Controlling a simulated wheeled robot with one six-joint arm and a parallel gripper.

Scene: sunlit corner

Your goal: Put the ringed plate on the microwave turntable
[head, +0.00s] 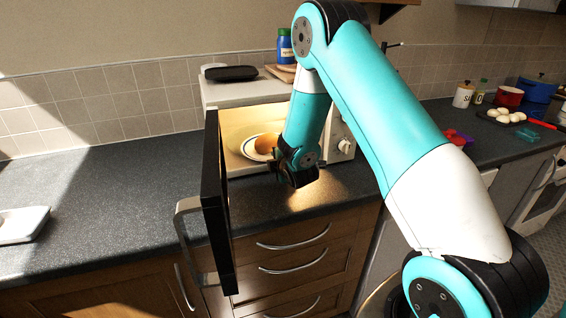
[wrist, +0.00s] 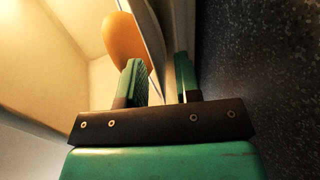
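The ringed plate (head: 251,151), pale with a dark ring, is at the open front of the white microwave (head: 230,94), with a round orange-brown item (head: 266,143) on it. My gripper (head: 279,164) is at the plate's near right rim. In the wrist view, the plate's rim (wrist: 157,42) runs between the two green fingers of my gripper (wrist: 160,82), one on each side, and the gripper appears shut on it. The orange-brown item (wrist: 126,42) shows beyond the left finger. The turntable cannot be made out; the plate and arm hide much of the lit cavity.
The black microwave door (head: 214,205) stands open toward me, left of my gripper. A dark object (head: 231,73) and a blue bottle (head: 285,46) are on top. Pots (head: 509,96) stand on the far right counter. The left counter (head: 110,190) is mostly clear.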

